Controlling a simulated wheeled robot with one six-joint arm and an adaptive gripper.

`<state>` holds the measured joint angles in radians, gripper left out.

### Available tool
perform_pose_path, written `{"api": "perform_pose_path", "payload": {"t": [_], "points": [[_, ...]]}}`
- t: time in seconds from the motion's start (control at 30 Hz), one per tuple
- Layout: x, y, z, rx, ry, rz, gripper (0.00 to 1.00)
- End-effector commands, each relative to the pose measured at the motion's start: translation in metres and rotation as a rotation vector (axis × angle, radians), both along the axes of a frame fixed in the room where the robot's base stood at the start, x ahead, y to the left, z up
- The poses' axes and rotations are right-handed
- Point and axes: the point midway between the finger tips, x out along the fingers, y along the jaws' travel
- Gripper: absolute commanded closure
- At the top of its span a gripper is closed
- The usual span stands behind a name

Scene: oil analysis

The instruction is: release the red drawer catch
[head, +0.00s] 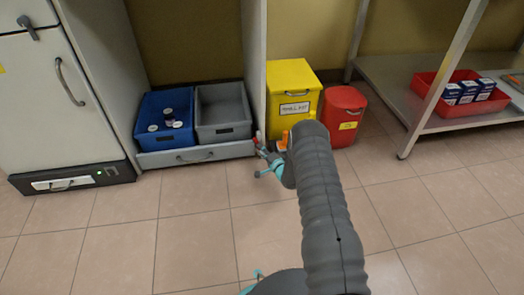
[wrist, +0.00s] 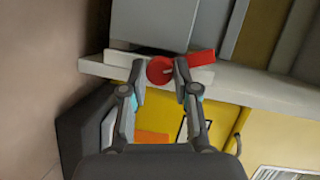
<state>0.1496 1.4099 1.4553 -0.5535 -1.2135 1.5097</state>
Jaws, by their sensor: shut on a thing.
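The red drawer catch (wrist: 160,69) has a round knob between my fingertips and a red bar (wrist: 202,57) showing beyond the right finger. My gripper (wrist: 160,76) is shut on the knob. In the head view my gripper (head: 266,160) is low at the right end of the drawer (head: 158,159), by the upright panel. A small bit of red (head: 257,141) shows at its tip. The drawer front has a curved handle (head: 195,157). The drawer looks shut or nearly so; I cannot tell which.
A blue bin (head: 150,143) with several jars and a grey bin (head: 222,132) sit above the drawer. A yellow bin (head: 295,85) and a red bin (head: 345,105) stand close to the right of my gripper. The tiled floor (head: 190,220) in front is clear.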

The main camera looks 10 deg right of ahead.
Motion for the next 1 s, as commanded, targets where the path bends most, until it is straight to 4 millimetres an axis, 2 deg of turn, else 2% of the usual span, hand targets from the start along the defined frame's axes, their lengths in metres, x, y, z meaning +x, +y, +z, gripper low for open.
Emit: {"api": "perform_pose_path", "payload": {"t": [0.2, 0.5, 1.0], "points": [[0.0007, -0.0012, -0.0019, 0.188, -0.001, -0.001, 1.0], [0.0009, -0.0014, -0.0023, 0.379, -0.001, -0.002, 1.0], [0.0011, -0.0013, -0.0027, 0.477, 0.0, -0.003, 1.0]]}}
